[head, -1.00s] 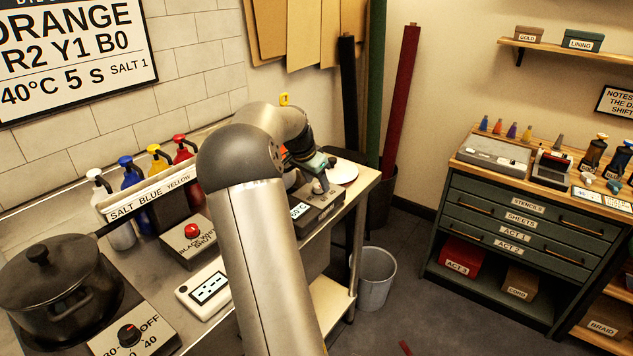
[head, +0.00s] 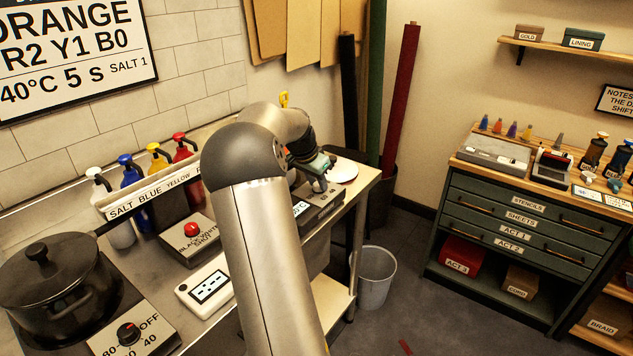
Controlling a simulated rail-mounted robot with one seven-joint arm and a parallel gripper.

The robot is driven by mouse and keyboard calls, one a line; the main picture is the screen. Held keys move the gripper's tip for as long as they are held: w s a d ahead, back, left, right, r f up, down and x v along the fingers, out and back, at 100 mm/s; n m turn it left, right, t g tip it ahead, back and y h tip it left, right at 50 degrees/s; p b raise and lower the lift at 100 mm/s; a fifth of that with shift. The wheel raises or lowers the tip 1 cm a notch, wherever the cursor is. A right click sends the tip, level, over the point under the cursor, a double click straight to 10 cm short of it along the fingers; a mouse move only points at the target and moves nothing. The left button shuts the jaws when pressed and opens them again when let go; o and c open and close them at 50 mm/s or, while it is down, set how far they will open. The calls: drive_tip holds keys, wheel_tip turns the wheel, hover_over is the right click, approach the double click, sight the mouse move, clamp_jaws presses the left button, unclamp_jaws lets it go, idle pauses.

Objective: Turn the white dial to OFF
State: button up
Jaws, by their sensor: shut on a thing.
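My gripper (head: 320,184) is at the far end of the steel counter, down on top of a grey control box (head: 322,204) with a small display. Its fingers are shut on the dial there, which they mostly hide. I cannot read the dial's colour, its pointer or any OFF mark from this view. My arm covers the left part of the box.
A black-knobbed hot plate (head: 128,335) with a dark lidded pot (head: 50,280) stands at the front left. A red-button box (head: 190,232), a white timer (head: 208,288) and pump bottles in a rack (head: 155,190) line the counter. A white plate (head: 344,171) lies beyond the gripper.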

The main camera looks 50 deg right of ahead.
drive_tip(key=n+t+b, duration=0.1)
drive_tip(key=n, duration=0.1)
drive_tip(key=n+b, duration=0.1)
drive_tip(key=n, duration=0.1)
drive_tip(key=n+t+b, duration=0.1)
drive_tip(key=n, duration=0.1)
drive_tip(key=shift+s+d+t, duration=0.1)
drive_tip(key=shift+s+t, duration=0.2)
drive_tip(key=n+t+y+b, duration=0.1)
drive_tip(key=n, duration=0.3)
drive_tip(key=shift+s+d, duration=0.1)
drive_tip(key=n, duration=0.2)
drive_tip(key=n+y, duration=0.1)
drive_tip(key=shift+d+n+t+y, duration=0.1)
drive_tip(key=shift+n+t+y, duration=0.2)
drive_tip(key=shift+n+t, duration=0.1)
drive_tip(key=n+y, duration=0.1)
drive_tip(key=n, duration=0.3)
drive_tip(key=shift+d+r+y, duration=0.1)
drive_tip(key=shift+d+y, duration=0.05)
drive_tip(key=shift+y, duration=0.25)
drive_tip(key=n+y+p, duration=0.1)
drive_tip(key=n, duration=0.1)
drive_tip(key=n+p, duration=0.1)
drive_tip(key=n, duration=0.2)
drive_tip(key=shift+d+y, duration=0.15)
drive_tip(key=shift+y, duration=0.25)
drive_tip(key=shift+n, duration=0.3)
drive_tip(key=o, duration=0.9)
drive_tip(key=shift+o, duration=0.2)
